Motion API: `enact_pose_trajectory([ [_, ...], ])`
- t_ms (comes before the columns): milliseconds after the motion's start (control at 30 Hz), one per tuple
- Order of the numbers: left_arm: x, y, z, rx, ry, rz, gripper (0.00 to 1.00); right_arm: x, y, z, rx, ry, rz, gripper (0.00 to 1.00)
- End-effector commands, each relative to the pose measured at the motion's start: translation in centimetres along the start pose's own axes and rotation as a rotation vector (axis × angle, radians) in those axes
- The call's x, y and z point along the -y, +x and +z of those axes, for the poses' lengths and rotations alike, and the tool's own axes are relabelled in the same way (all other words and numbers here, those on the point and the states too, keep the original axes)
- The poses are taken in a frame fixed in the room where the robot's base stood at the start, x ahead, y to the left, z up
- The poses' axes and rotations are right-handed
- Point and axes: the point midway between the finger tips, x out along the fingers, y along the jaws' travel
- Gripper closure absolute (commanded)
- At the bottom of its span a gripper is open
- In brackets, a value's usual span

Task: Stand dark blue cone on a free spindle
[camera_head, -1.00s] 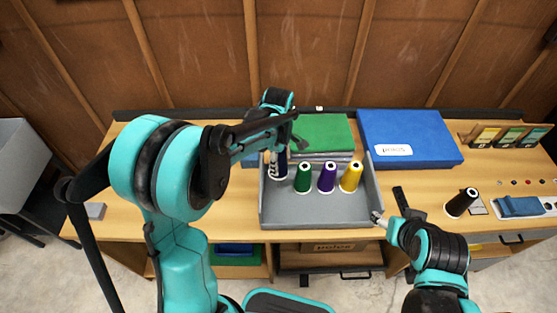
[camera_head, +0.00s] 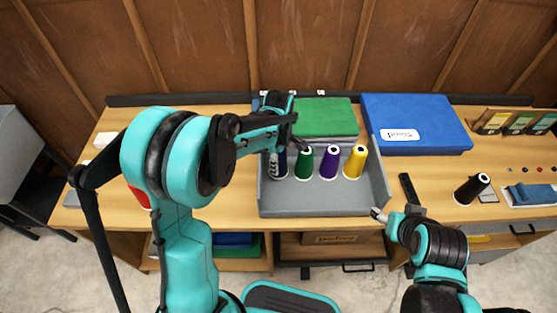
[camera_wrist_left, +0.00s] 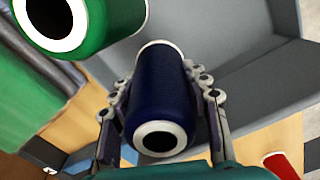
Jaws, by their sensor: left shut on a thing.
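The dark blue cone (camera_head: 279,166) is in my left gripper (camera_head: 285,158), at the left end of a row in the grey tray (camera_head: 318,200). In the left wrist view the dark blue cone (camera_wrist_left: 160,95) sits between both fingers, its white-rimmed end facing the camera. The green cone (camera_head: 304,163) is close on its right. Purple (camera_head: 329,163) and yellow (camera_head: 355,162) cones stand further right. I cannot see a bare spindle or whether the dark blue cone's base touches the tray. My right gripper (camera_head: 379,214) is at the tray's front right corner; its opening is unclear.
A black cone (camera_head: 471,190) is on the table at right. A blue box (camera_head: 415,120) and green stack (camera_head: 323,117) lie behind the tray. A small black object (camera_head: 408,188) lies right of the tray. The tray's front floor is clear.

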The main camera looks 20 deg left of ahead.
Motion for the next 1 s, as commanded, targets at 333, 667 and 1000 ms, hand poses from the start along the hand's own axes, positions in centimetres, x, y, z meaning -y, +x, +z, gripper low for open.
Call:
enact_pose_trajectory([
  [333, 0.02, -0.06, 0.02, 0.0, 0.0, 0.0, 0.87, 0.0, -0.02, -0.02, 0.0, 0.0, 0.0, 0.4],
  [667, 0.02, 0.42, 0.02, 0.0, 0.0, 0.0, 0.87, 0.0, 0.29, 0.21, 0.0, 0.0, 0.0, 0.4],
  [1000, 0.02, 0.54, 0.01, 0.0, 0.0, 0.0, 0.3, 0.0, 0.35, 0.25, 0.0, 0.0, 0.0, 0.4],
])
